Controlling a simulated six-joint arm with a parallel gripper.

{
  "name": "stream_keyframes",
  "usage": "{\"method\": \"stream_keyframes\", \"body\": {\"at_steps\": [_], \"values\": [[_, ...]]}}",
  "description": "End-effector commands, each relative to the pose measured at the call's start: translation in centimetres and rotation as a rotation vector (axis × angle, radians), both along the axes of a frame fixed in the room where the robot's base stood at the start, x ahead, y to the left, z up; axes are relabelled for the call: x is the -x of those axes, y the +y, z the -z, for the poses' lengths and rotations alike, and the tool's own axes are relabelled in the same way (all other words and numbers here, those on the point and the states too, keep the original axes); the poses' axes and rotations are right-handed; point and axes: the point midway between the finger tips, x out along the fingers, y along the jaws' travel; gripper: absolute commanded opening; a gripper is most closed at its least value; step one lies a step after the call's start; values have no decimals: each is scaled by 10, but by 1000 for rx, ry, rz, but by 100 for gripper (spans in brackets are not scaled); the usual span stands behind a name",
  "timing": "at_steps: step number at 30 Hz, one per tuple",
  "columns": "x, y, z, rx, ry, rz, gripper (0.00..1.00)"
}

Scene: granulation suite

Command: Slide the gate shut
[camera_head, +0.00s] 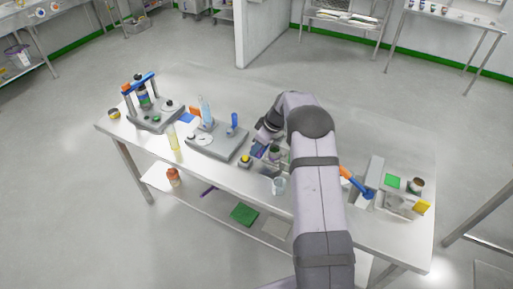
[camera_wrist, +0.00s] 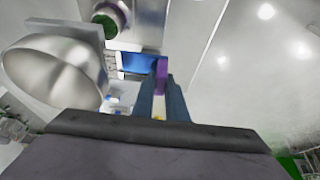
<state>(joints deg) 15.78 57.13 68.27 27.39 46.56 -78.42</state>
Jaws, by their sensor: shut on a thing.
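My gripper (camera_wrist: 160,100) is shut on an upright purple tab (camera_wrist: 162,70). A flat blue plate (camera_wrist: 135,62) lies right beside the tab and looks like part of the sliding gate. I cannot tell how far the gate stands open. In the head view my gripper (camera_head: 260,148) is low over the middle of the bench, and my arm hides much of this spot. A shiny metal bowl or funnel (camera_wrist: 50,75) is left of the fingers in the wrist view.
A green-topped round part (camera_wrist: 105,25) is just beyond the gate. On the bench (camera_head: 355,222), a grey-based device (camera_head: 220,142), a yellow button box (camera_head: 245,162) and a clear beaker (camera_head: 279,185) stand close by. A blue-and-orange handle (camera_head: 357,183) is right of my arm.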

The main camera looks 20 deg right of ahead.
Motion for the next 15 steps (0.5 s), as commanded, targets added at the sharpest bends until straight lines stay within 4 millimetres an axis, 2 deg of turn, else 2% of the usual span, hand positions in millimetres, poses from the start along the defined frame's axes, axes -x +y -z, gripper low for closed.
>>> {"method": "stream_keyframes", "body": {"at_steps": [9,15], "values": [[17,-19,3,1,-1,3,0],[21,-22,0,1,3,1,0]]}}
